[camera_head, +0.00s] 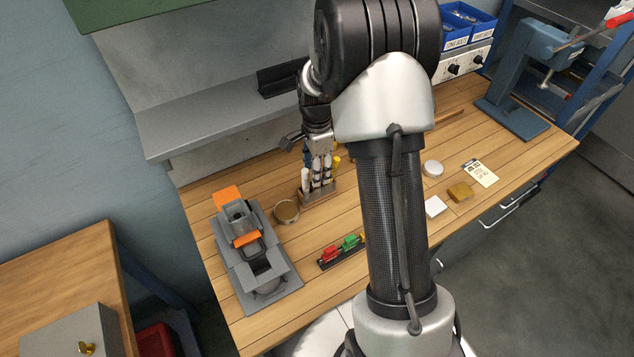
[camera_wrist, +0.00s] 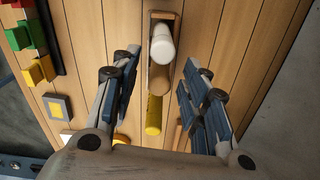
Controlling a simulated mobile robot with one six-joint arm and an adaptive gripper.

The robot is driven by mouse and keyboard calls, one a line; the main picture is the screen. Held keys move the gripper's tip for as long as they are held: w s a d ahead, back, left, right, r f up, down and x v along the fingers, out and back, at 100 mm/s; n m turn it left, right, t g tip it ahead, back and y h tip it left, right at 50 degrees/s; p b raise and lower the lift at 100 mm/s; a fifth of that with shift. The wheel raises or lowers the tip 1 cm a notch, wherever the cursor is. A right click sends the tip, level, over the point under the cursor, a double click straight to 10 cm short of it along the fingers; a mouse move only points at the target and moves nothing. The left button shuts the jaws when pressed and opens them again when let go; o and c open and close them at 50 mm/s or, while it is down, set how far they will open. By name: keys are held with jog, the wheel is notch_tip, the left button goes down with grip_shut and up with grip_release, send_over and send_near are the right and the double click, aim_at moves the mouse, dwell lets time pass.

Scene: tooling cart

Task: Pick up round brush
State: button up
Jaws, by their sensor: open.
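A wooden holder (camera_head: 322,193) on the bench holds several upright tools, among them a white cylinder (camera_head: 305,181) and a yellow-topped tool (camera_head: 337,162). I cannot tell for certain which tool is the round brush. My gripper (camera_head: 316,158) is above the holder, pointing down, and partly overlaps the tools. In the wrist view my gripper (camera_wrist: 161,72) is open, with its blue-grey fingers spread apart. A white rounded end (camera_wrist: 162,45) shows in the gap between them, with a yellow piece (camera_wrist: 153,115) below it. No finger clearly touches a tool.
A grey device with orange parts (camera_head: 250,250) stands left of the holder, with a round tin (camera_head: 286,211) between them. Red and green pieces (camera_head: 342,250) sit on a black strip in front. A grey shelf (camera_head: 210,118) is behind. A blue press (camera_head: 520,85) stands far right.

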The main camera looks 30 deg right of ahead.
jog(key=shift+f, duration=0.9)
jog(key=shift+r, duration=0.1)
grip_shut()
